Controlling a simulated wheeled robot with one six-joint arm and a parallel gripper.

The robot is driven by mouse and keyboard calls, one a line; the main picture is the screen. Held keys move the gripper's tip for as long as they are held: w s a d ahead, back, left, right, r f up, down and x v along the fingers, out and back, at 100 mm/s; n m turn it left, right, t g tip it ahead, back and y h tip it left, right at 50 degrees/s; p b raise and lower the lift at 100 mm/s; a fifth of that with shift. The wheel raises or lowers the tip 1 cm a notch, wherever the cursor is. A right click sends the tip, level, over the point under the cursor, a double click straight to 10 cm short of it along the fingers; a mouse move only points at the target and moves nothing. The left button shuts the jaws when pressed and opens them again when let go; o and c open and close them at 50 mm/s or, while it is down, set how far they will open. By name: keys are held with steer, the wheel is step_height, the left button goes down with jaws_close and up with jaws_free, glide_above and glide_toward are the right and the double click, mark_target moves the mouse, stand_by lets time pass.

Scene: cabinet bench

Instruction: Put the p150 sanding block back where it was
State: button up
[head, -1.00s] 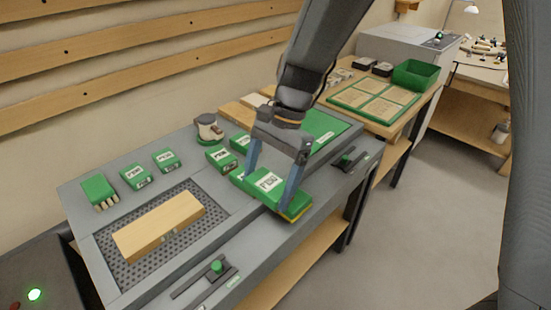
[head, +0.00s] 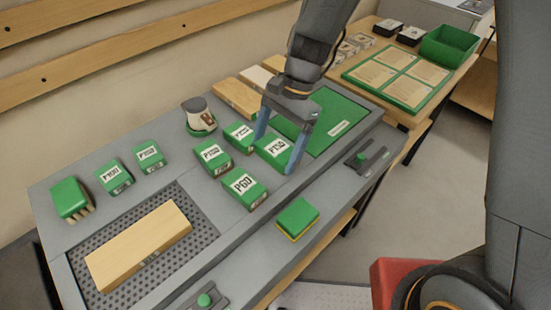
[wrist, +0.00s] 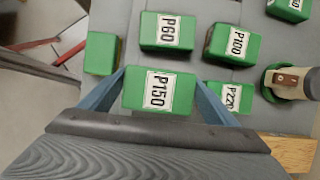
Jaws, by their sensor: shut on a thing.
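The P150 sanding block (head: 271,149) is green with a white label. My gripper (head: 280,150) is shut on it, one blue finger on each side. In the wrist view the P150 block (wrist: 132,89) sits between the fingertips with its label facing up. It is at or just above the grey bench top; I cannot tell whether it touches. It stands behind and to the right of the P60 block (head: 245,190), close to the P220 block (head: 240,135). The P100 block (head: 212,157) is to the left.
A green-and-yellow block (head: 298,217) lies near the front edge. A green mat (head: 326,122) lies right of my gripper. A wooden board (head: 139,245) rests on a perforated panel at left. Two labelled blocks and a brush (head: 70,199) stand left.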

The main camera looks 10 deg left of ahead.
mark_target(275, 172)
steer(key=shift+f+p, duration=0.45)
steer(key=shift+f, duration=2.1)
steer(key=o, duration=1)
steer(key=shift+f, duration=0.1)
steer(key=shift+c, duration=0.2)
steer(key=b+v, duration=0.3)
steer(key=v, duration=0.9)
steer(key=s+d+n+t+h, duration=0.1)
steer(key=s+d+n, duration=0.1)
steer(key=d, duration=0.5)
steer(key=s+d+f+n+t+h, duration=0.1)
steer(key=s+d+n+t, duration=0.1)
steer(key=d, duration=0.5)
steer(key=s+d+n+t+h, duration=0.1)
steer(key=s+d+n+t, duration=0.1)
steer(key=d+n, duration=0.2)
steer(key=shift+d+f, duration=0.15)
steer(key=shift+d, duration=0.7)
steer(key=shift+d+f, duration=0.1)
steer(key=shift+d, duration=0.7)
